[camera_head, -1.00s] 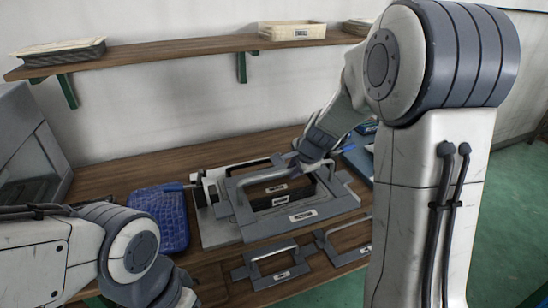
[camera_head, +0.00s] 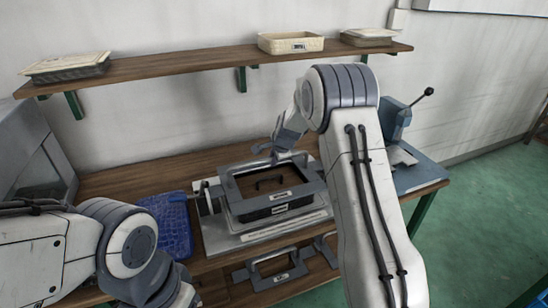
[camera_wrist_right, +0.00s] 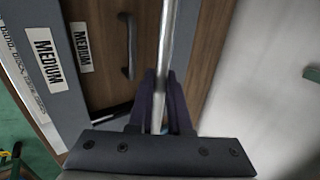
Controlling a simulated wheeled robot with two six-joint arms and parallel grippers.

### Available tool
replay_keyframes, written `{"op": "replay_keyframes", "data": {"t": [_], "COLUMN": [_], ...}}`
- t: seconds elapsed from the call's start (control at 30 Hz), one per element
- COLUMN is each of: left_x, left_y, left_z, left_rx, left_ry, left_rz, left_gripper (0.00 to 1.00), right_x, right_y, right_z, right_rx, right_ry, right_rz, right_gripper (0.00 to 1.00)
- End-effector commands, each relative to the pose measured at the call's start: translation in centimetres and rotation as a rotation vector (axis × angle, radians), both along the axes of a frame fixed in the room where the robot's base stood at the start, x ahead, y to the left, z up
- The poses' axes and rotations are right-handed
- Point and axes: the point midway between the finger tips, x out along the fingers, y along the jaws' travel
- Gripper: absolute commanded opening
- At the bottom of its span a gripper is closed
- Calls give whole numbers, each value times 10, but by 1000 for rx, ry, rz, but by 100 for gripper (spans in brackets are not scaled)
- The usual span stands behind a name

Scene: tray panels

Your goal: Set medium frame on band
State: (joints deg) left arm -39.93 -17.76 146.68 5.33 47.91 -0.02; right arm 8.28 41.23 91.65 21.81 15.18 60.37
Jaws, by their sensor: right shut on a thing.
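The medium frame (camera_head: 232,188) is a grey rectangular rim with a white label on its front bar. My right gripper (camera_head: 277,155) is shut on its far bar. The dark band (camera_head: 246,217), with its own label, shows directly under the frame in the head view; I cannot tell whether the two touch. In the right wrist view the frame (camera_wrist_right: 70,100) carries a "MEDIUM" label, and a second "MEDIUM" label shows beside it, inside the opening. The bar runs between the fingers (camera_wrist_right: 162,110). My left arm is at lower left, its fingers out of frame.
The band stands on a pale base (camera_head: 225,243) on the wooden bench. A blue tray (camera_head: 170,228) lies to its left. Another grey frame (camera_head: 268,279) lies in front. A blue lever press (camera_head: 395,120) stands at right. A shelf (camera_head: 190,62) with baskets runs above.

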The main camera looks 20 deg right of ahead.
Motion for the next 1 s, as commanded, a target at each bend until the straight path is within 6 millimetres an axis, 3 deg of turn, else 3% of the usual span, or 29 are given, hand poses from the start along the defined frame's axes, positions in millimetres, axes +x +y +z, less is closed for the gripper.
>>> {"op": "replay_keyframes", "data": {"t": [0.73,0.77,0.8,1.0], "left_x": [0,0,0,0], "left_y": [0,0,0,0], "left_z": [-8,-8,-8,-8], "left_rx": [0,0,0,0], "left_ry": [0,0,0,0], "left_rz": [0,0,0,0], "left_gripper": [50,50,50,50], "right_x": [1,0,0,0], "right_y": [0,0,0,0], "right_z": [-10,-11,-11,-11], "right_rx": [0,0,0,-1], "right_ry": [-6,-3,-3,-3], "right_rz": [-1,-1,-1,-1], "right_gripper": [0,28,44,47]}}
